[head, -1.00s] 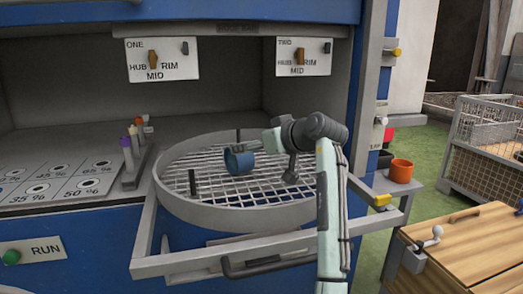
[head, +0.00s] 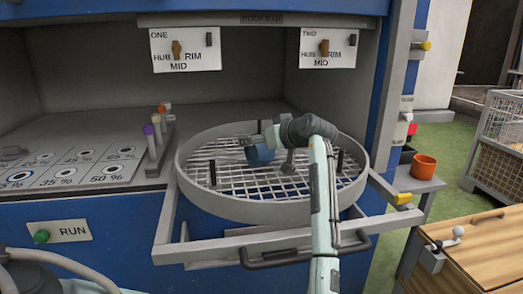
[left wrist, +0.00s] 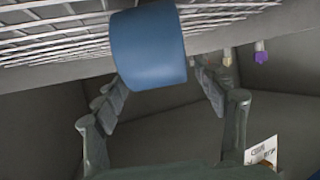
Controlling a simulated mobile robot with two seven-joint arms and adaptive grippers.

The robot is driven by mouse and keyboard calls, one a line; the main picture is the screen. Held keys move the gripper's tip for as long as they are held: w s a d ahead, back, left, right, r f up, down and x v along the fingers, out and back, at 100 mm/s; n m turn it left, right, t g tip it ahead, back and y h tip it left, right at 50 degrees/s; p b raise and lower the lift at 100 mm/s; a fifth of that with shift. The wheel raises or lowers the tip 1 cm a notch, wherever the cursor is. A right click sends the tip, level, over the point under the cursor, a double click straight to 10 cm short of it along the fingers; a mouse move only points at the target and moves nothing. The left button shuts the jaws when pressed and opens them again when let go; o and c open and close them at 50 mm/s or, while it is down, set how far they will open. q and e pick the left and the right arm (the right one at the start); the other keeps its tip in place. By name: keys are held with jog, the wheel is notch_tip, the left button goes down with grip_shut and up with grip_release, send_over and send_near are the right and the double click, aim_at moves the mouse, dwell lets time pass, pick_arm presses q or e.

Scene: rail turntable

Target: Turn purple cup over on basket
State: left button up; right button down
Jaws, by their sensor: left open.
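A blue cup (head: 262,155) is over the wire mesh of a round basket (head: 205,200). It looks tipped on its side, partly hidden by the gripper. My left gripper (head: 262,140) is at the cup, reaching in from its right side. In the left wrist view the blue cup (left wrist: 148,45) fills the space at the fingertips of my open left gripper (left wrist: 160,90); I cannot tell whether the fingers touch it. I see no purple cup. My right gripper is out of view.
Bottles with purple and orange tops (head: 150,142) stand in a rack left of the basket. Upright posts (head: 340,161) rise inside the basket's rim. An orange cup (head: 424,167) stands on a side shelf. A wooden-topped box (head: 480,245) is at right.

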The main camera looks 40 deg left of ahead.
pick_arm(q)
jog(key=c, duration=1.5)
jog(key=shift+r, duration=0.1)
